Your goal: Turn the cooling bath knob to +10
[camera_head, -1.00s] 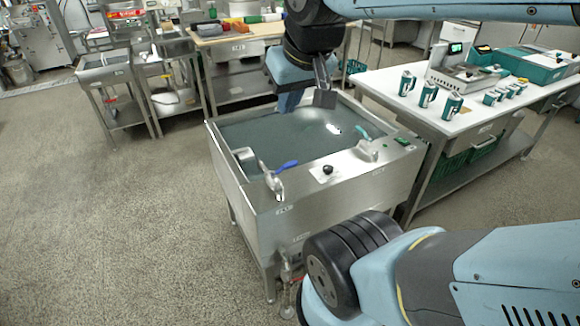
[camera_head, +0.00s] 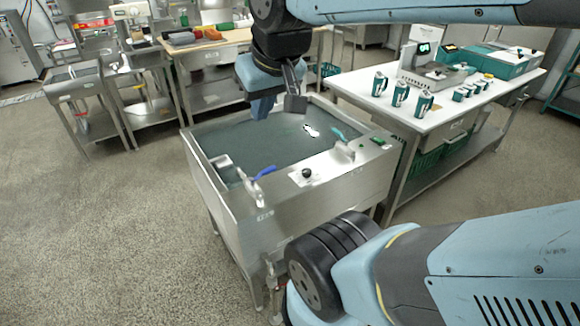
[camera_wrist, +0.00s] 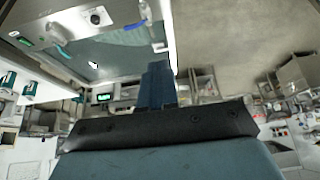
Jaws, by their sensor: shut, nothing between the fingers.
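The cooling bath (camera_head: 225,205) is a steel tank of grey liquid in the middle of the head view. Its black round knob (camera_head: 306,173) sits on a pale plate on the front-right ledge. The knob also shows at the upper left of the wrist view (camera_wrist: 96,19). Its scale marks are too small to read. My gripper (camera_head: 262,108) appears over the far part of the bath, pointing down, well apart from the knob. Its blue fingers show shut and empty in the wrist view (camera_wrist: 157,78).
A tap (camera_head: 345,150) and a green switch (camera_head: 378,141) share the ledge with the knob. A blue handle (camera_head: 266,171) sits at the bath's near-left side. The floor at left is open.

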